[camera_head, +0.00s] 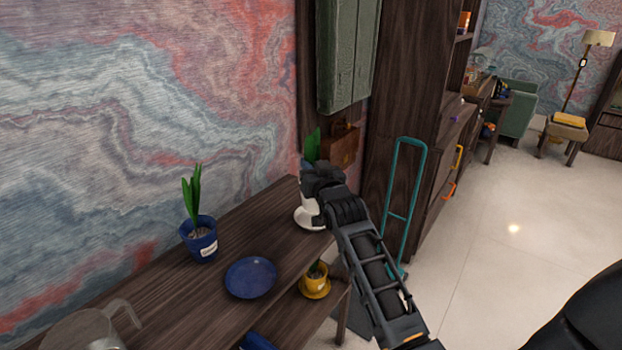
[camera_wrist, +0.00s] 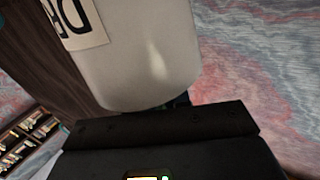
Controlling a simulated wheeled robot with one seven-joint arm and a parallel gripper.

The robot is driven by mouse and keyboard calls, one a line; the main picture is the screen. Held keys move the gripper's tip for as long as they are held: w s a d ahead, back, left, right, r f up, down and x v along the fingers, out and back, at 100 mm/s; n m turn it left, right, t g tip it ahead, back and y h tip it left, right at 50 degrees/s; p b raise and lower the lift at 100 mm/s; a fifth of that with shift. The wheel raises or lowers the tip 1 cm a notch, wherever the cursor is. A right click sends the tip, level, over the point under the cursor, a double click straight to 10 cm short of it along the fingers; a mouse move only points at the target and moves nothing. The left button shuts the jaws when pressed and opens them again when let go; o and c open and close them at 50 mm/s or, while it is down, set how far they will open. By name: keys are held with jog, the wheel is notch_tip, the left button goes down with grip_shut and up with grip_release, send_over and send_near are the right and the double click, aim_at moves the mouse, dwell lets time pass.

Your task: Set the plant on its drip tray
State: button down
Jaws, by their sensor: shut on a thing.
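My gripper (camera_head: 318,183) is over the far right end of the wooden desk, shut on a white plant pot. In the wrist view the white pot (camera_wrist: 140,60) fills the top, with part of a printed label showing. In the head view its green leaves (camera_head: 313,143) rise behind my gripper, which hides most of the pot. A white drip tray (camera_head: 301,220) lies on the desk directly below; I cannot tell whether the pot touches it. An empty blue drip tray (camera_head: 250,278) lies nearer. A blue pot with a green plant (camera_head: 198,240) stands upright on bare desk beside it.
A yellow pot (camera_head: 316,279) stands on a yellow saucer on a lower level. A clear jug (camera_head: 88,331) is at the near left of the desk (camera_head: 205,300). A marbled wall runs behind. A teal hand cart (camera_head: 403,190) stands right of the desk, with open floor beyond.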

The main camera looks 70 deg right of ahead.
jog(key=shift+f, duration=1.95)
jog(key=shift+f, duration=0.2)
jog(key=c, duration=1.1)
grip_release()
jog(key=shift+r, duration=0.15)
jog(key=b+v, duration=0.1)
jog(key=v, duration=1.1)
